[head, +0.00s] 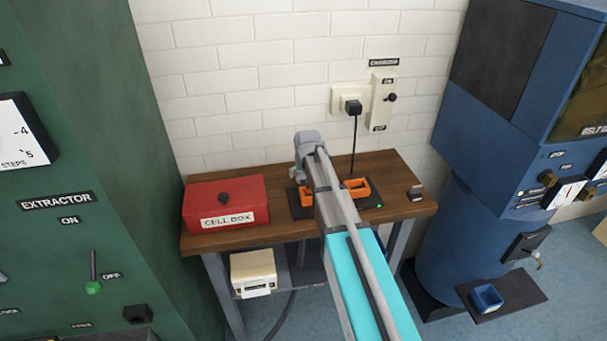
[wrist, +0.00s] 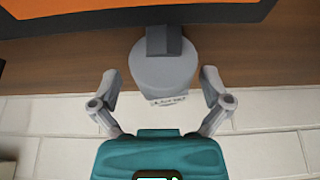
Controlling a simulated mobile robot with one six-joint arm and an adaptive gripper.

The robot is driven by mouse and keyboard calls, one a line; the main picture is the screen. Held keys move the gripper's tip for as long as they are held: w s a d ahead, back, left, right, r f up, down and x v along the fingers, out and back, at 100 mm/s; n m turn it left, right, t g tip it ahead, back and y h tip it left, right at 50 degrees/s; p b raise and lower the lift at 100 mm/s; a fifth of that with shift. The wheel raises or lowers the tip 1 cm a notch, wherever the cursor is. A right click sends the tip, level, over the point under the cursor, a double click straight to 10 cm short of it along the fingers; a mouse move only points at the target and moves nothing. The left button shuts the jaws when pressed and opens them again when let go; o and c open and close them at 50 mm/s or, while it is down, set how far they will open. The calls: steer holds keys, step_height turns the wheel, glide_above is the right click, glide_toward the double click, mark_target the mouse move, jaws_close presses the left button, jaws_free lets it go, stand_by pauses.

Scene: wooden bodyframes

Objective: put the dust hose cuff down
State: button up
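In the wrist view a round grey piece, which looks like the dust hose cuff (wrist: 160,76), lies between the two fingers of my gripper (wrist: 160,84). It has a darker grey neck (wrist: 163,40) at its top and a small label, too small to read, on its lower edge. The fingers are spread, with a visible gap on each side of the piece. It shows against the brown tabletop; whether it rests on it I cannot tell. In the head view my arm reaches over the wooden table (head: 275,236), and I cannot make out the cuff there.
A red cell box (head: 226,190) stands left on the table. A dark charger with orange-rimmed bays (head: 357,189) lies under my arm. The white brick wall (head: 250,80) is close behind. A blue machine (head: 470,170) stands right.

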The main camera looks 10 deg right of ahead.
steer(key=shift+r, duration=0.1)
stand_by(0.3)
steer(key=p+v, duration=1.1)
steer(key=v, duration=0.1)
stand_by(0.6)
stand_by(0.5)
steer(key=s+a+f+g, duration=0.1)
steer(key=s+g, duration=0.3)
steer(key=s, duration=1.9)
steer(key=shift+s, duration=0.2)
steer(key=shift+f, duration=0.2)
